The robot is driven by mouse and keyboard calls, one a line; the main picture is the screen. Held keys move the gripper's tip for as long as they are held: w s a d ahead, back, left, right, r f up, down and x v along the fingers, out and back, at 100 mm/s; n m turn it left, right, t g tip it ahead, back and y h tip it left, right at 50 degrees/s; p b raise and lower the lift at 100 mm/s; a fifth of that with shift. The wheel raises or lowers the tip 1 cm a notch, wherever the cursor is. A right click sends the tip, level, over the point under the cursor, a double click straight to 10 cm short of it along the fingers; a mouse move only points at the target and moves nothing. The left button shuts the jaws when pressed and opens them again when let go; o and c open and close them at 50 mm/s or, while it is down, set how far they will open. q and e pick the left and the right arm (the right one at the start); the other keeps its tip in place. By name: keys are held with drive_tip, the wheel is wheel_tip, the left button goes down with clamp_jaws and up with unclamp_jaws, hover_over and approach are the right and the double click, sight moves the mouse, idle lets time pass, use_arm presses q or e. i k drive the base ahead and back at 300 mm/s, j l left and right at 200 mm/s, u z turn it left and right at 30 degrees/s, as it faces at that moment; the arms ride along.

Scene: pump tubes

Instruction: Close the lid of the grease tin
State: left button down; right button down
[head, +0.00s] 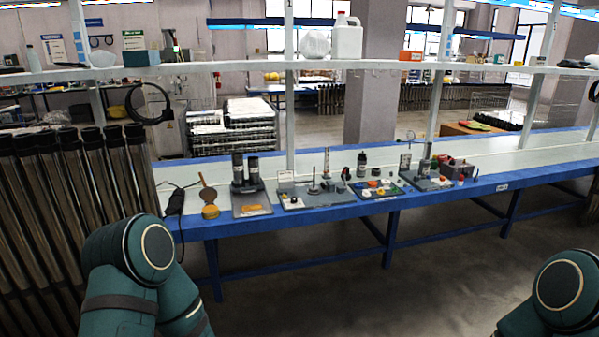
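A small round yellow tin (210,212) stands near the front edge at the left end of the workbench. I take it to be the grease tin. A brown round piece (208,196), likely its lid, stands up from its back, so the tin looks open. Only teal links of my two arms show, low at the left and at the bottom right. Neither gripper is in view.
The blue-edged workbench (330,209) runs across the middle. A dark tool (175,203) with a cable lies left of the tin. A grey stand with dark cylinders (245,178) is close on its right. Several parts trays continue rightward. Dark tubes (70,190) stand at the left.

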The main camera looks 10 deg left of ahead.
sight(208, 193)
drive_tip(key=i+j+u, duration=0.15)
drive_tip(key=i+u, duration=0.25)
drive_tip(key=i, duration=0.2)
drive_tip(key=i+u, duration=0.45)
drive_tip(key=i+j+z, duration=0.5)
drive_tip(key=i, duration=0.5)
drive_tip(key=i+j+z, duration=0.5)
drive_tip(key=i+j, duration=0.35)
drive_tip(key=j, duration=0.25)
drive_tip(key=i+j+z, duration=0.1)
drive_tip(key=i+j, duration=0.2)
